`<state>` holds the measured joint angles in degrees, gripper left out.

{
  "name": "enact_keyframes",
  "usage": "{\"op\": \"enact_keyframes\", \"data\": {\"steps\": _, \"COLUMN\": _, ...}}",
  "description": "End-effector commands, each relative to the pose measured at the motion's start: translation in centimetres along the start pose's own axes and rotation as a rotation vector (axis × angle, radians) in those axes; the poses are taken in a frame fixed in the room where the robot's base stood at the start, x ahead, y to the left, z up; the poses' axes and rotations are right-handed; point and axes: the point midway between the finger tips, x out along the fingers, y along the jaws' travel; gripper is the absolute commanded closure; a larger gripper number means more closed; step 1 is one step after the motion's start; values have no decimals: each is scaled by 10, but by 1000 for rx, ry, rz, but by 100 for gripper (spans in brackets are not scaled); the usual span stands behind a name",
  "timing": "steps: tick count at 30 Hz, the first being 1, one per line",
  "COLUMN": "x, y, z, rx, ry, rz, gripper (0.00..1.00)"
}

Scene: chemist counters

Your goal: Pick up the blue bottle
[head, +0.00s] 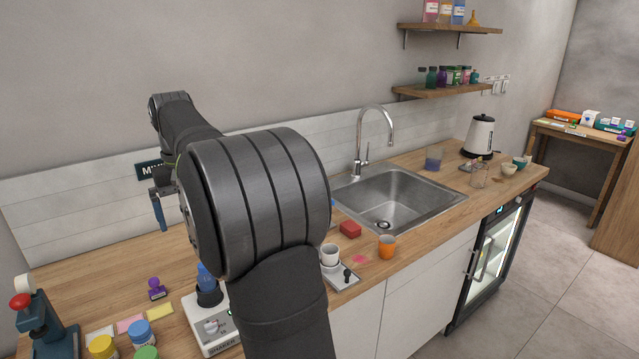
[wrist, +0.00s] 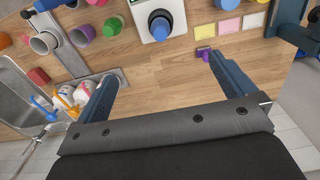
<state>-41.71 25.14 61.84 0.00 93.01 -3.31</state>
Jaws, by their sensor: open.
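The blue bottle (head: 207,281) stands upright on a white shaker device (head: 208,325) on the wooden counter, partly hidden behind my arm in the head view. The wrist view shows the bottle from above (wrist: 160,26) on the shaker (wrist: 152,8), at the top middle. My gripper (wrist: 162,68) is open and empty, its two blue fingers spread wide over bare counter. In the picture the bottle lies beyond the fingertips, between their lines. In the head view, a finger of my gripper (head: 159,214) points down above the counter, behind and left of the bottle.
A purple stamp (head: 156,288) lies left of the shaker; the wrist view shows it by the right fingertip. Sticky notes (head: 130,323) and jars (head: 102,346) are at the front left. White bottles (wrist: 68,95) stand near the left finger. The sink (head: 395,200) is to the right.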

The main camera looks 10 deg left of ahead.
Motion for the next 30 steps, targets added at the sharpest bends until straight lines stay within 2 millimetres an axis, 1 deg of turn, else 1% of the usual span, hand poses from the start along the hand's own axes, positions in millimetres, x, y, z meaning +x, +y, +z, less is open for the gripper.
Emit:
{"op": "enact_keyframes", "data": {"steps": 14, "x": 0, "y": 0, "z": 0, "rx": 0, "ry": 0, "rz": 0, "gripper": 0}}
{"op": "enact_keyframes", "data": {"steps": 16, "x": 0, "y": 0, "z": 0, "rx": 0, "ry": 0, "rz": 0, "gripper": 10}}
{"op": "enact_keyframes", "data": {"steps": 20, "x": 0, "y": 0, "z": 0, "rx": 0, "ry": 0, "rz": 0, "gripper": 35}}
{"op": "enact_keyframes", "data": {"steps": 27, "x": 0, "y": 0, "z": 0, "rx": 0, "ry": 0, "rz": 0, "gripper": 35}}
{"op": "enact_keyframes", "data": {"steps": 30, "x": 0, "y": 0, "z": 0, "rx": -25, "ry": 0, "rz": 0, "gripper": 35}}
